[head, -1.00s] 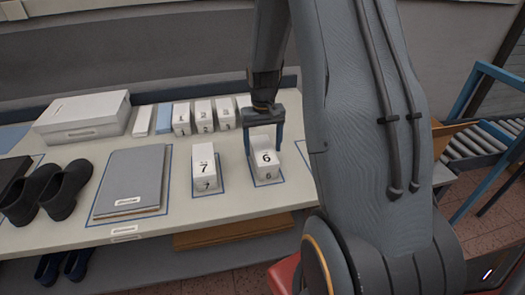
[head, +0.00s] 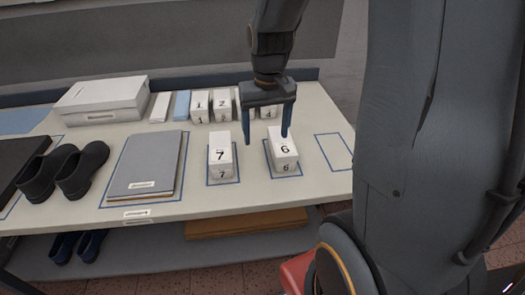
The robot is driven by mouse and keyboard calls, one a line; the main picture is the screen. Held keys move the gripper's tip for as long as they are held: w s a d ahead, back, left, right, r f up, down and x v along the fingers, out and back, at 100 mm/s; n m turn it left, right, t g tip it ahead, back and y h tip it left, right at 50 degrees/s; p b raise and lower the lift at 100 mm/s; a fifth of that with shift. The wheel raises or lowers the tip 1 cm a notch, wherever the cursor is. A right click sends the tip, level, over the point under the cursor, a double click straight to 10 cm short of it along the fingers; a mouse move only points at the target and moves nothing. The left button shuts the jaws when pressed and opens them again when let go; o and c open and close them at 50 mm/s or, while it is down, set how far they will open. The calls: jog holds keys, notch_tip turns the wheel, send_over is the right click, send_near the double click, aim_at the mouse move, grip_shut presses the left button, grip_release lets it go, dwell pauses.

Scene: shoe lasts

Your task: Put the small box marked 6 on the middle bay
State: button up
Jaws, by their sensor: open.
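The small white box marked 6 (head: 284,153) stands upright on the table inside a blue outlined bay (head: 299,174). This bay lies between the bay of the box marked 7 (head: 220,154) and an empty outlined bay (head: 334,151) at the right. My gripper (head: 266,138) is open with nothing between its fingers. Its two blue fingers point down, above and behind the box marked 6, and look clear of it. The right finger overlaps the box's back edge in the picture, so the exact gap is hard to tell.
Several small numbered boxes (head: 222,104) stand in a back row, partly hidden by my gripper. A large white box (head: 102,100), a grey folder (head: 146,163) and dark shoes (head: 84,170) are to the left. The table's front edge is close to the bays.

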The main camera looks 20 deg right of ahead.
jog(key=s+a+f+n, duration=0.1)
jog(key=s+a, duration=0.5)
jog(key=s, duration=0.2)
jog(key=shift+s+a+f+n+t, duration=0.2)
jog(key=shift+s+f+n+t, duration=0.1)
jog(key=shift+f+t, duration=0.1)
jog(key=shift+f+b, duration=0.7)
